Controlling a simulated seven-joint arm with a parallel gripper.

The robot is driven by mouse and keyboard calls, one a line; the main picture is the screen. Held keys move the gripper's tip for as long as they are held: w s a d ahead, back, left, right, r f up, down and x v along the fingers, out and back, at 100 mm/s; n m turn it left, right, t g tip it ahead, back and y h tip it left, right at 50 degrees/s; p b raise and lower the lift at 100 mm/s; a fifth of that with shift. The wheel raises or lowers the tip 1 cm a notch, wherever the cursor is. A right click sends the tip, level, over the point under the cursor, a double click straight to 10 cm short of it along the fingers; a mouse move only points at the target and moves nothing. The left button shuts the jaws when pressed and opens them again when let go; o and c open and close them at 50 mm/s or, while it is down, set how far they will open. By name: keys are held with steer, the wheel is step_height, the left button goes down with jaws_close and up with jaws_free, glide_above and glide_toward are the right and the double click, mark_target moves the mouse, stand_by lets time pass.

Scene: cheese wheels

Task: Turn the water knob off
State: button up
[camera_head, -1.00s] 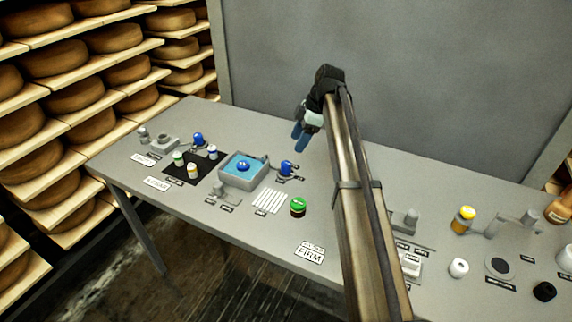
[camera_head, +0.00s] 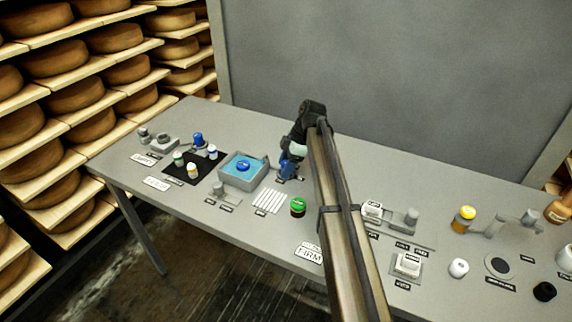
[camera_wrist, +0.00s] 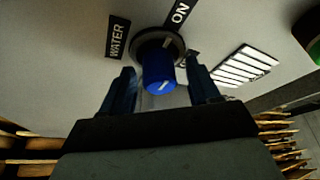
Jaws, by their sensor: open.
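The blue water knob (camera_wrist: 159,72) stands on a round grey base, with a "WATER" label (camera_wrist: 118,38) to its left and an "ON" label (camera_wrist: 180,12) above it in the wrist view. A light mark shows on the knob. Another label beside the knob is mostly hidden by a finger. My gripper (camera_wrist: 163,82) is open, with one dark blue finger on each side of the knob; I cannot tell whether they touch it. In the head view my gripper (camera_head: 288,168) is down at the knob and largely hides it.
A grey basin (camera_head: 243,182) of blue water is left of my gripper. A green-topped jar (camera_head: 298,207) and a white striped patch (camera_head: 269,201) lie nearer the front. Another blue knob (camera_head: 198,139) stands farther left. The table's back strip is clear.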

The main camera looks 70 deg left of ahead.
steer(key=shift+c, duration=0.3)
steer(key=c, duration=1)
steer(key=shift+m, duration=0.4)
steer(key=m+t+y, duration=0.1)
steer(key=m, duration=0.3)
steer(key=shift+d+y, duration=0.1)
steer(key=shift+y, duration=0.3)
steer(key=m+t+y, duration=0.1)
steer(key=m, duration=0.3)
steer(key=m+t, duration=0.1)
steer(key=m, duration=0.1)
steer(key=m+y, duration=0.1)
steer(key=m, duration=0.2)
steer(key=shift+t, duration=0.4)
steer(key=shift+m+t, duration=0.8)
steer(key=shift+m, duration=1.2)
